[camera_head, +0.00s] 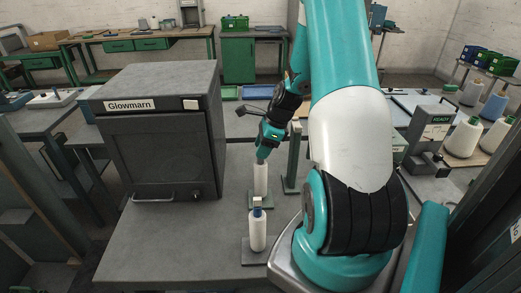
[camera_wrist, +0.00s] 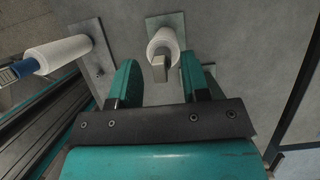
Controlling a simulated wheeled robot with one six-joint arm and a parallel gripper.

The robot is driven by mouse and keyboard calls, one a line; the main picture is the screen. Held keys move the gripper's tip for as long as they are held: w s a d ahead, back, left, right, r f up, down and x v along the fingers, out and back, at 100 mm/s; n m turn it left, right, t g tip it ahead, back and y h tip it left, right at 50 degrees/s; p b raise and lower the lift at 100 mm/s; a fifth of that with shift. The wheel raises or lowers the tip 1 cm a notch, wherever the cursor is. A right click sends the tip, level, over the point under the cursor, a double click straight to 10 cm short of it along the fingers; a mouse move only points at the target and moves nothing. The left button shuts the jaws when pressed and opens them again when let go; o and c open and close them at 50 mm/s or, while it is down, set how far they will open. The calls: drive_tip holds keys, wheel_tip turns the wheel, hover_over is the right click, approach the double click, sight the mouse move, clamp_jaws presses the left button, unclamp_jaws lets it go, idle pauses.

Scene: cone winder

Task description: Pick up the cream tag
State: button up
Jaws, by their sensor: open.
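A white yarn spool (camera_head: 260,178) stands upright on a small plate behind a nearer white spool (camera_head: 257,232). The nearer spool has a blue tip and a small pale tag (camera_head: 257,201) on top. My gripper (camera_head: 263,155) points down just above the rear spool. In the wrist view, my open gripper (camera_wrist: 160,80) has its fingers to either side of a greyish-beige tag (camera_wrist: 160,67) at the end of that spool (camera_wrist: 164,45). No contact shows. I cannot tell for sure which tag is cream.
A dark grey Glowmarn cabinet (camera_head: 155,135) stands left of the spools on the grey table (camera_head: 165,245). A green post (camera_head: 293,155) stands close right of the rear spool. A machine and several white cones (camera_head: 463,138) are farther right. The table's front left is clear.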

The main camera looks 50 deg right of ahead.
drive_tip(key=shift+c, duration=0.2)
drive_tip(key=c, duration=0.7)
drive_tip(key=shift+r, duration=0.1)
drive_tip(key=shift+r+p, duration=1.65)
drive_tip(key=shift+r, duration=9.85)
